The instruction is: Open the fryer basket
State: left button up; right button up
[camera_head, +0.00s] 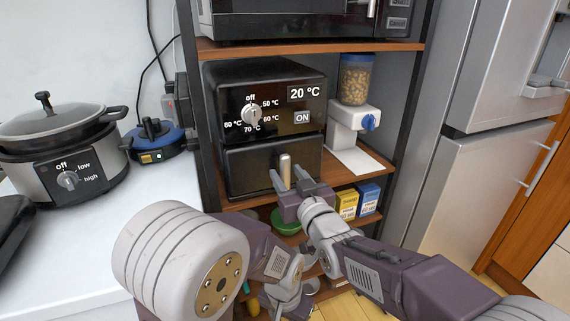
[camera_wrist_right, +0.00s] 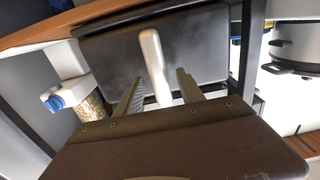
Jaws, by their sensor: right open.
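The black fryer (camera_head: 272,97) stands on the middle shelf with a dial, a "20 °C" display and an ON button. Its basket (camera_head: 246,168) is the lower front panel, which looks closed; it also shows in the right wrist view (camera_wrist_right: 195,50). The pale upright handle (camera_head: 285,165) sticks out from the basket front. My right gripper (camera_head: 286,181) is open at the handle; in the right wrist view its fingers (camera_wrist_right: 161,82) lie on either side of the handle (camera_wrist_right: 152,60), with gaps visible. My left arm comes in low at the left; its gripper's jaws cannot be made out.
A food dispenser (camera_head: 352,117) stands right of the fryer. The shelf's black posts (camera_head: 196,100) and wooden board (camera_head: 372,172) are close. Yellow and blue boxes (camera_head: 368,197) sit below. A slow cooker (camera_head: 62,160) stands on the left counter, a fridge (camera_head: 480,150) at right.

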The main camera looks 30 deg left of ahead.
jog(key=shift+p+x, duration=0.3)
jog(key=shift+x, duration=0.7)
grip_shut()
dwell(0.7)
